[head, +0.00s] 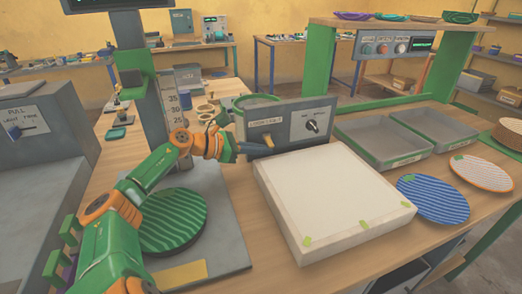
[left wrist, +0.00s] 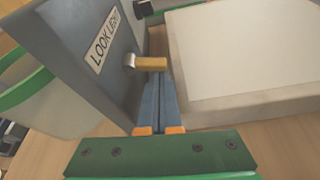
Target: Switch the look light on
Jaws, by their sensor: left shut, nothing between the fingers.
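A grey box (head: 290,112) stands behind the white slab, with a label reading LOOK LIGHT. Below the label a brass-tipped toggle lever (head: 268,141) sticks out of its face; it also shows in the left wrist view (left wrist: 150,63). My left gripper (head: 238,150) is shut and empty, just left of the lever. In the left wrist view its fingertips (left wrist: 155,78) reach right up to the lever; I cannot tell whether they touch it. The white slab (head: 335,190) has a plain pale top; I cannot tell whether it is lit. My right gripper is not in view.
A black knob (head: 313,126) sits on the same box. A green ribbed plate (head: 172,222) rests on the press base under my left arm. A green-rimmed bin (left wrist: 40,100) stands behind the box.

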